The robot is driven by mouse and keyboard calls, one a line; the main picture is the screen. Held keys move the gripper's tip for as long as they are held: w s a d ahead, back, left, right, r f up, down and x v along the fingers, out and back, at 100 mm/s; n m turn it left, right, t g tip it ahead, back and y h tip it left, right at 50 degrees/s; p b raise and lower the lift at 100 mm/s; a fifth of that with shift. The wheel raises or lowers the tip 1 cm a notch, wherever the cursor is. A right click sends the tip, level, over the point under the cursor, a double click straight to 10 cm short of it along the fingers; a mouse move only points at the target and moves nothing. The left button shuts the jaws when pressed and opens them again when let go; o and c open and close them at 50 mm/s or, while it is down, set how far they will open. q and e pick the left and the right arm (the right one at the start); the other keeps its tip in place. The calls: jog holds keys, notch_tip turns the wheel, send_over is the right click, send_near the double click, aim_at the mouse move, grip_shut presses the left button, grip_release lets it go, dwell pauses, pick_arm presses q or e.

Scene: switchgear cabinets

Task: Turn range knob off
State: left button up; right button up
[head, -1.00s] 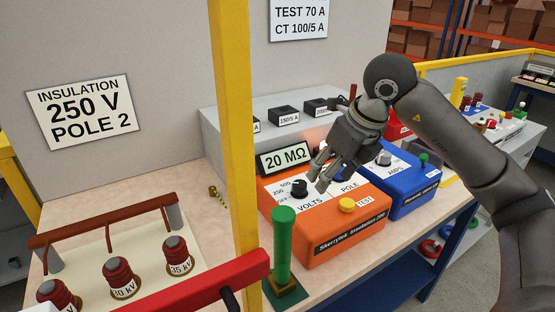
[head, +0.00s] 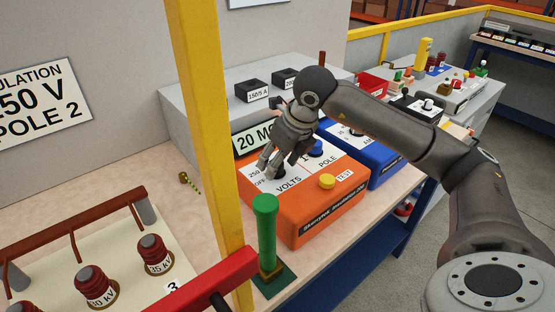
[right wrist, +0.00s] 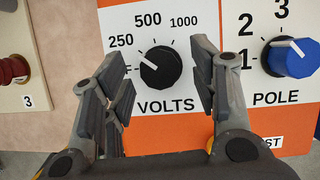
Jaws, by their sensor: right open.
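The range knob (right wrist: 160,68) is a black round knob above the word VOLTS on the orange tester (head: 318,215). In the right wrist view its white mark points up and left, between 250 and the OFF label, which is mostly hidden by a finger. My right gripper (right wrist: 156,75) is open, with one finger on each side of the knob. A gap shows on both sides, and contact is not visible. In the head view my right gripper (head: 270,163) is over the knob and partly hides it. My left gripper is not in view.
A blue POLE knob (right wrist: 290,57) is right of the range knob. A yellow TEST button (head: 327,181) is at the tester's front. A yellow post (head: 207,130), a green post (head: 266,235) and a red bar (head: 205,285) stand nearer. A blue box (head: 372,160) is beyond.

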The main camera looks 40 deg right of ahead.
jog(key=shift+w+f, duration=0.1)
jog(key=shift+f, duration=0.3)
jog(key=c, duration=1)
